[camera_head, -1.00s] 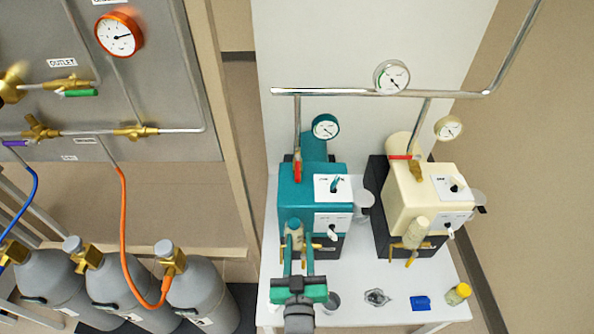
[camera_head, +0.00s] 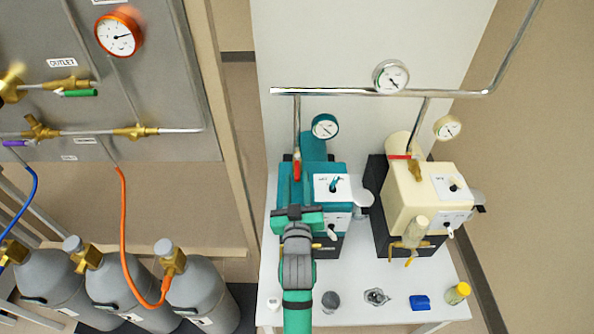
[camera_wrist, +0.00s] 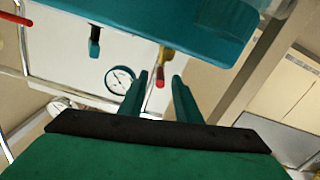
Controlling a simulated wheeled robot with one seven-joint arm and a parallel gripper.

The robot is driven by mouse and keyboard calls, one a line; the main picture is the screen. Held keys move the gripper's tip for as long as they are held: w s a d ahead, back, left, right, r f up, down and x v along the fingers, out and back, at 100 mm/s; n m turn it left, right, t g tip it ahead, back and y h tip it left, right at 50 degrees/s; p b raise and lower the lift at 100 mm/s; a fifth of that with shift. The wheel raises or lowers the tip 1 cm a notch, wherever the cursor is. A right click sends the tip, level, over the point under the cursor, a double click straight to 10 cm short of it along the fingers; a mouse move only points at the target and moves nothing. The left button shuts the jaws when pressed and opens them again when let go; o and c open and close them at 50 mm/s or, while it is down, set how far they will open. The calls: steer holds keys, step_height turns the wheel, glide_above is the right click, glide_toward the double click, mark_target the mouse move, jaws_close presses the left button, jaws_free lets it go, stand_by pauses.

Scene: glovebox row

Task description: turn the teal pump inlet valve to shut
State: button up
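The teal pump (camera_head: 322,172) stands on the white table. Its inlet valve has a red handle (camera_head: 297,169) on the upright pipe at the pump's back left, hanging in line with the pipe. My gripper (camera_head: 297,190) is over the pump's front left, below the red handle in the head view; its teal fingers blend with the pump there. In the wrist view, my gripper (camera_wrist: 160,77) has its two fingers apart, with a red handle tip (camera_wrist: 160,82) on a brass body between them in the picture. I cannot tell whether they touch it.
The cream pump (camera_head: 412,190) stands close on the right. A teal-rimmed gauge (camera_head: 325,126) is right of the pipe. A metal manifold pipe (camera_head: 330,92) crosses behind. Small items, including a blue block (camera_head: 420,303), lie along the table front.

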mark_target(297, 164)
steer(key=shift+w, duration=2.3)
jaws_close()
